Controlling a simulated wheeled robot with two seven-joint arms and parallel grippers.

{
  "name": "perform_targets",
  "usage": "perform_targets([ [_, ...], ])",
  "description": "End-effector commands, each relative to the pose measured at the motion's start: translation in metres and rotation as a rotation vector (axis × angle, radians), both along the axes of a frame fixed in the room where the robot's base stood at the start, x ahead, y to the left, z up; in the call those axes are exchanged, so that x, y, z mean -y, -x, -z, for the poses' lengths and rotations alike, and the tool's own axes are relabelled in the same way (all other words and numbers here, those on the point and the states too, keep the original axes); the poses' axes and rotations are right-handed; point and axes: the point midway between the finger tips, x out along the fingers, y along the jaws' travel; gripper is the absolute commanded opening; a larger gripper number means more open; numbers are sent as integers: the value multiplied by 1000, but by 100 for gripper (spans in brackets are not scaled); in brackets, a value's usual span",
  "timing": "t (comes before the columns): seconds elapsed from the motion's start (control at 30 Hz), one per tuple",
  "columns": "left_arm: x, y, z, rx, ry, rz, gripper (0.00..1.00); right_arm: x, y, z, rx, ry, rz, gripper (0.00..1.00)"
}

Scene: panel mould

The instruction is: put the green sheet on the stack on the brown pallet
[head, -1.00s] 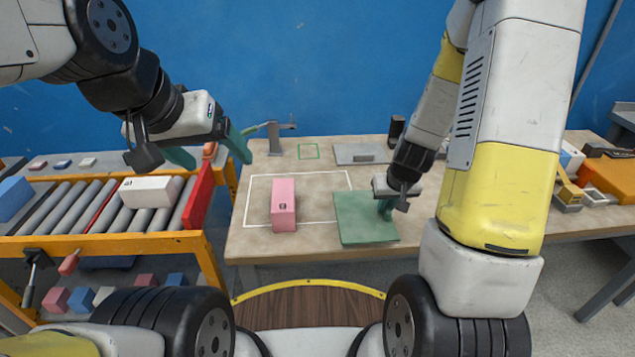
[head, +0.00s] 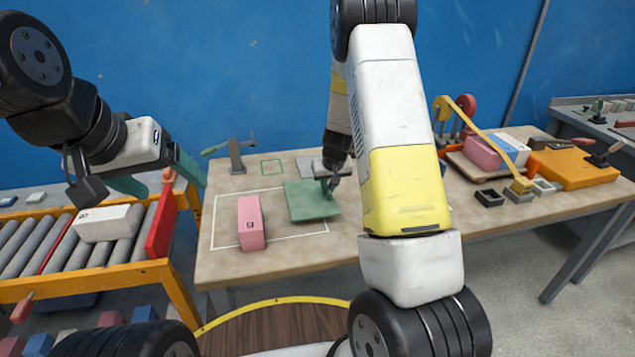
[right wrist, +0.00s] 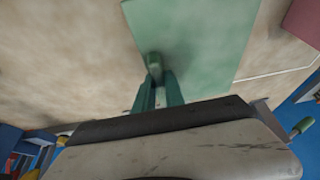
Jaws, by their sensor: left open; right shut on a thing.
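The green sheet (head: 308,203) is over the middle of the table, to the right of the pink block. My right gripper (head: 328,186) is shut on it at its right part. In the right wrist view the sheet (right wrist: 205,45) spreads out beyond the green fingertips (right wrist: 156,88). I cannot tell how high it is above the table. A brown pallet (head: 458,166) stands on the table's right side, with a pink block (head: 481,153) and white and blue pieces on or beside it; my right arm partly blocks that side. My left gripper (head: 160,178) is open and empty, above the roller conveyor.
A pink block (head: 249,222) stands inside a white outline on the table (head: 225,262). A clamp-like grey post (head: 236,158) and a green outlined square (head: 272,167) are behind it. An orange case (head: 572,168) and small dark trays (head: 489,198) are at the right.

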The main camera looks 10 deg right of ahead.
Motion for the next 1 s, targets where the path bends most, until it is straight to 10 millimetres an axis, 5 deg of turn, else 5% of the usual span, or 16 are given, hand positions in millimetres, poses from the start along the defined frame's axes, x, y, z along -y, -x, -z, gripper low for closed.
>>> perform_targets([
  [0.2,0,0,0,0,0,0,80,0,1,29,-2,-2,1,0],
  [0.57,0,0,0,0,0,0,80,0,1,34,-1,0,1,0],
  [0.6,0,0,0,0,0,0,80,0,1,34,-1,0,1,18],
  [0.7,0,0,0,0,0,0,80,0,1,34,-1,0,1,36],
  [1.0,0,0,0,0,0,0,80,0,1,33,0,0,0,36],
])
